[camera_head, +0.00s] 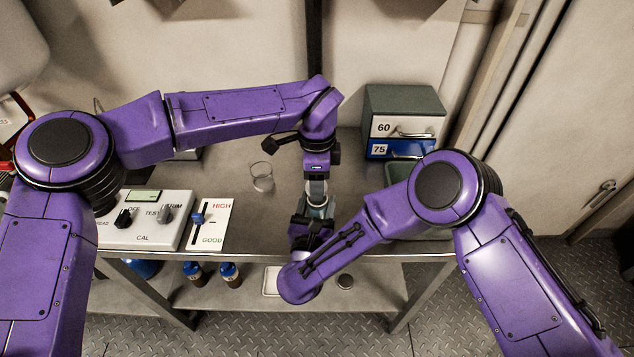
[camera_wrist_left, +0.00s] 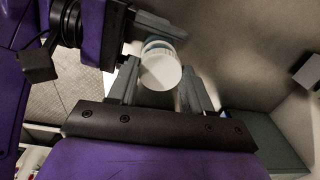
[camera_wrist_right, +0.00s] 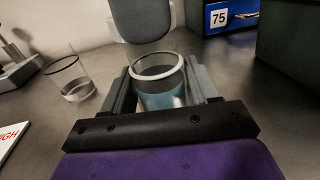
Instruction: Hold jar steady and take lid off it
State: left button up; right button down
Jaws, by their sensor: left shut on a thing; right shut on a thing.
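The jar (camera_wrist_right: 162,90) stands upright between the fingers of my right gripper (camera_wrist_right: 163,88), which is shut on it. Its pale rim shows as an open ring, with bluish content lower down. My left gripper (camera_head: 316,176) points down from above and is shut on the round white lid (camera_wrist_left: 160,72). In the left wrist view the jar's edge (camera_wrist_left: 163,44) shows just beyond the lid. The lid appears to be off the rim, above the jar; the size of the gap is unclear. A grey left finger (camera_wrist_right: 141,18) hangs over the jar in the right wrist view.
A control box (camera_head: 146,222) and a HIGH/GOOD gauge (camera_head: 212,226) are at the bench's left. A drawer cabinet (camera_head: 404,106) marked 60 and 75 stands at back right. Blue-capped bottles (camera_head: 229,275) are on the shelf below.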

pick_arm(q)
jog(key=shift+r, duration=0.15)
jog(key=shift+r, duration=1.95)
pick_arm(e)
jog(key=shift+c, duration=1)
grip_release()
